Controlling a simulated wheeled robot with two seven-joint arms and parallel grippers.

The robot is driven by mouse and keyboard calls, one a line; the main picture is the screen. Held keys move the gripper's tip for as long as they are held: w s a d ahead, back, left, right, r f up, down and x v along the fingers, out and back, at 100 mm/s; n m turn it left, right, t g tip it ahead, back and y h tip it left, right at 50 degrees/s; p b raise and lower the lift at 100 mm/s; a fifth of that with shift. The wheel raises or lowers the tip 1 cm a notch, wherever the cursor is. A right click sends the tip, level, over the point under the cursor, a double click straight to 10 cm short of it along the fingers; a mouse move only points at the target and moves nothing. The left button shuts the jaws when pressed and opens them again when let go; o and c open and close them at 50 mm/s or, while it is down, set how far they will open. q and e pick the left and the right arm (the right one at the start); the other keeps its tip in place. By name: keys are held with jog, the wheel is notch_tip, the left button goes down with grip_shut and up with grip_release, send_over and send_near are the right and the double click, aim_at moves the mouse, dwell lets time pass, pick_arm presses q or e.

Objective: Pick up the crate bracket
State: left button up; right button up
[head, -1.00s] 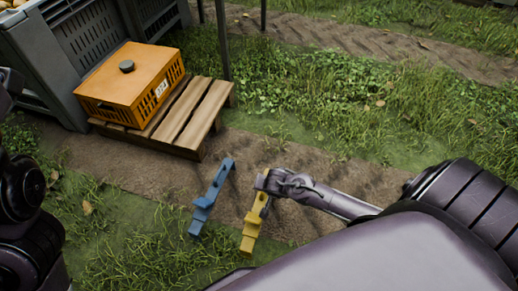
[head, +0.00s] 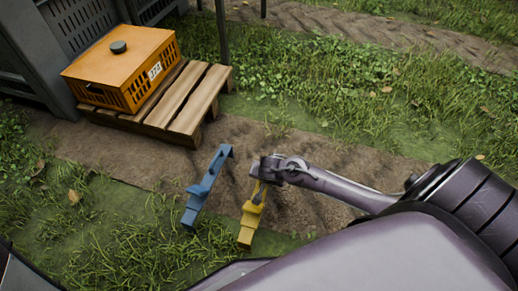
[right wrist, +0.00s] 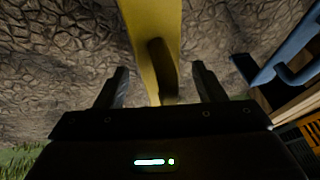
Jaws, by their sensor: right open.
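Two brackets are in the head view, and I cannot tell from their looks which is the crate bracket. A yellow bracket (head: 248,224) is right at my right gripper (head: 260,184). A blue bracket (head: 206,187) is just to its left. In the right wrist view, the yellow bracket (right wrist: 152,22) runs down between the two spread fingers of my right gripper (right wrist: 160,70), with a gap on each side. The blue bracket (right wrist: 291,58) shows at the right edge there. The right gripper is open. My left gripper is out of view.
An orange crate (head: 118,72) with a dark round knob and a number label sits on a wooden pallet (head: 205,92) at the upper left. A large grey bin (head: 85,35) and a dark post (head: 222,45) stand behind. Dirt and grass are clear to the right.

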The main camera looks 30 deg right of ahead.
jog(key=shift+c, duration=0.2)
jog(key=c, duration=1.1)
jog(key=shift+r, duration=0.1)
